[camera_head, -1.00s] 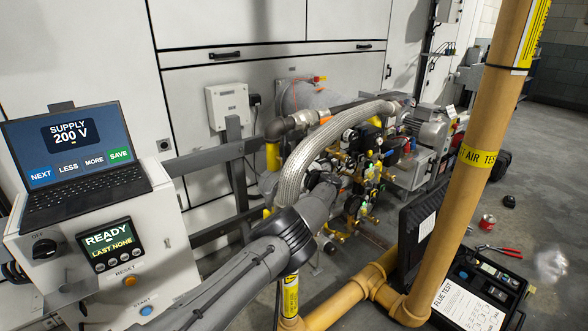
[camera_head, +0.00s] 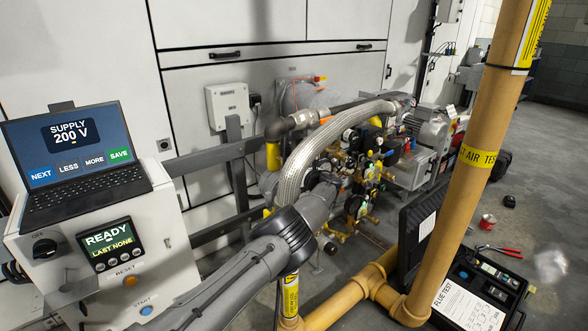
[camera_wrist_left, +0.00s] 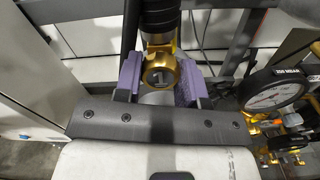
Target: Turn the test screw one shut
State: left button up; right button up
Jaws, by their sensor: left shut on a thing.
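Test screw one, a gold round piece marked "1" (camera_wrist_left: 158,75), sits in the middle of the left wrist view, below a dark cylindrical fitting (camera_wrist_left: 160,18). My left gripper (camera_wrist_left: 159,84) has its purple pads on both sides of the gold piece and is shut on it. In the head view, my left arm reaches to the crowded brass valve train (camera_head: 365,180), where its fingertips are hidden among the fittings. My right gripper is in neither view.
A pressure gauge (camera_wrist_left: 274,91) stands close to the right of my left gripper. A braided hose (camera_head: 305,150) arches over my wrist. A yellow pipe (camera_head: 460,170) rises at the right. A control box (camera_head: 100,250) with a laptop (camera_head: 75,150) is at the left.

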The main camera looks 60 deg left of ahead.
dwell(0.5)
pick_arm(q)
jog(key=o, duration=0.9)
jog(key=shift+o, duration=0.2)
jog(key=w+d+p, duration=0.1)
jog(key=d+p, duration=0.6)
jog(key=d, duration=0.6)
jog(key=shift+d+p, duration=0.35)
jog(key=shift+d, duration=0.05)
